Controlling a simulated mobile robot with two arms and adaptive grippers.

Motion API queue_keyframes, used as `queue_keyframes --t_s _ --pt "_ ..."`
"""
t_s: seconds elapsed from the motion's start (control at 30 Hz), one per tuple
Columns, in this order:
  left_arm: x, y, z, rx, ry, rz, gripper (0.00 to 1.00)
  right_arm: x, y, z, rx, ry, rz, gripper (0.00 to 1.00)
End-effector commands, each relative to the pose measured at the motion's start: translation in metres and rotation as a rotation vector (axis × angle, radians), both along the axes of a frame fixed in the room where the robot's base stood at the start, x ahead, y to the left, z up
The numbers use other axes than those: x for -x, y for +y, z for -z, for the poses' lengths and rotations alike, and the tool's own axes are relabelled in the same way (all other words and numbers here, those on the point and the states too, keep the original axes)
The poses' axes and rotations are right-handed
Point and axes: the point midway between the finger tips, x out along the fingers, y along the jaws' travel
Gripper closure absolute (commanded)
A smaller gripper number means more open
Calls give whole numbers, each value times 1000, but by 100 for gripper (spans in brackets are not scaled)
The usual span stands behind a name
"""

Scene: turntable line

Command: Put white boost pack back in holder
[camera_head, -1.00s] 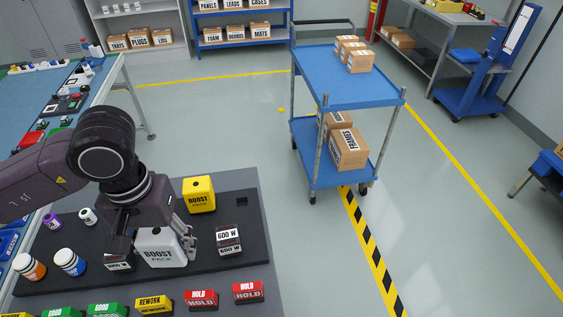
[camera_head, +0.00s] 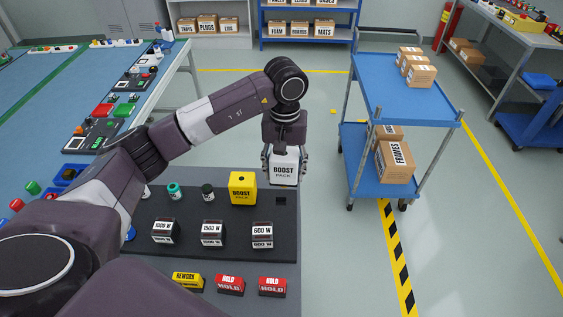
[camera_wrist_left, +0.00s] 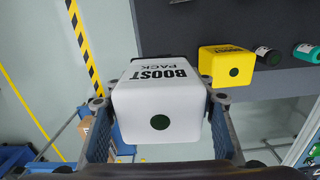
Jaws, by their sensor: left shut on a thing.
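The white boost pack (camera_head: 284,170) is upright in my left gripper (camera_head: 284,158), whose fingers are shut on its two sides. In the left wrist view the pack (camera_wrist_left: 160,105) sits between the fingers (camera_wrist_left: 160,115). In the head view it appears just behind an empty square socket (camera_head: 281,200) at the back right of the dark holder board (camera_head: 185,245). The pack looks raised; its exact height and whether it overhangs the board's back edge are unclear. The yellow boost pack (camera_head: 242,188) stands just left of the socket, apart from the white one. My right gripper is not in view.
Labelled watt blocks (camera_head: 212,232) stand on the board, with small bottles (camera_head: 174,190) behind. Red HOLD blocks (camera_head: 230,285) and a yellow REWORK block (camera_head: 187,280) line the front. A blue cart (camera_head: 400,95) with boxes stands to the right, beyond clear floor.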

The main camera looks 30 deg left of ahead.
Motion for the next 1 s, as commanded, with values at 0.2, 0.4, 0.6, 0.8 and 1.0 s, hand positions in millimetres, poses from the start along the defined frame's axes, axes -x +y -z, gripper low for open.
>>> queue_keyframes --t_s 0.2,0.4,0.6,0.8,1.0 --pt "-11 14 8 2 -4 -52 100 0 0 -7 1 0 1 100" --pt "-11 15 16 2 -5 -53 100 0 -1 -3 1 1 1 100" --pt "-11 15 30 2 -4 -52 100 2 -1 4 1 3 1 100" --pt "-11 14 48 2 -4 -52 100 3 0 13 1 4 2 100" --pt "-11 14 65 3 -5 -52 100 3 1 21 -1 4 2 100"
